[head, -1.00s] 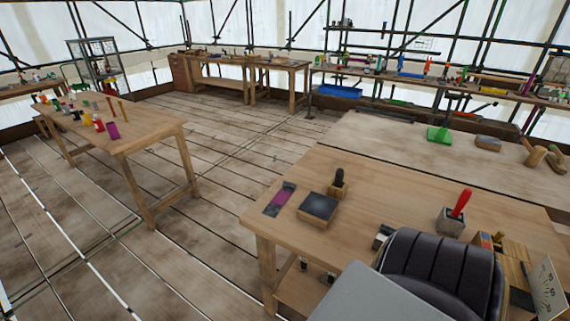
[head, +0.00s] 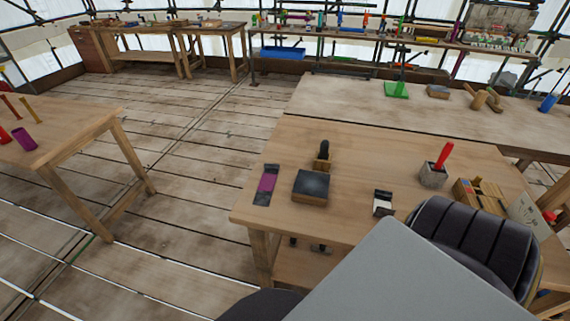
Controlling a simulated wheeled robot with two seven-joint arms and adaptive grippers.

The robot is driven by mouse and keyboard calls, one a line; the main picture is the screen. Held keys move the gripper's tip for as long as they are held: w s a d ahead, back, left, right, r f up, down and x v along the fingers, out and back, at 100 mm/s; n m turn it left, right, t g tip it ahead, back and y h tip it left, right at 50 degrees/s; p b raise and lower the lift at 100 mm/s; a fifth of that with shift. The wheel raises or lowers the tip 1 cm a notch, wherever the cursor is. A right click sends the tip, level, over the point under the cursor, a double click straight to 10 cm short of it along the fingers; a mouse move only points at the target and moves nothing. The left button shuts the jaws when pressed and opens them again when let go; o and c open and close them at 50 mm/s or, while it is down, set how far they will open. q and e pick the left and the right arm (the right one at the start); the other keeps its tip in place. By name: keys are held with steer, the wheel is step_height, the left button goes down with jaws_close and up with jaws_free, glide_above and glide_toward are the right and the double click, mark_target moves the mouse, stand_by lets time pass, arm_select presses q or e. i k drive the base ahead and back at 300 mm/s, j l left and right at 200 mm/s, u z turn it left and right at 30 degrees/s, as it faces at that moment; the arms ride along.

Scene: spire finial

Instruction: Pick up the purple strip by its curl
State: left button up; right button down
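A flat purple piece with dark ends (head: 266,185) lies near the left edge of the near wooden table (head: 350,150). I cannot make out a curl on it at this size. Another purple piece (head: 24,139) sits near the edge of the table at the far left of the view. Which of them is the purple strip is not clear from the picture. Neither of my grippers is in view.
A dark-topped block (head: 310,186) lies right of the near purple piece. A dark-handled tool (head: 323,153) stands behind it. A red-handled tool in a grey block (head: 434,175) is further right. Open floor (head: 185,160) separates the tables.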

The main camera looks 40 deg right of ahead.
mark_target(266, 186)
steer(key=i+z, duration=0.15)
steer(key=z, duration=0.3)
steer(key=i+j+z, duration=0.15)
steer(key=z, duration=0.25)
steer(key=i+j+z, duration=0.15)
steer(key=z, duration=0.3)
steer(key=i+j+z, duration=0.1)
steer(key=z, duration=0.35)
steer(key=i+j+z, duration=0.15)
steer(key=z, duration=0.15)
steer(key=j+z, duration=0.35)
steer(key=i, duration=0.05)
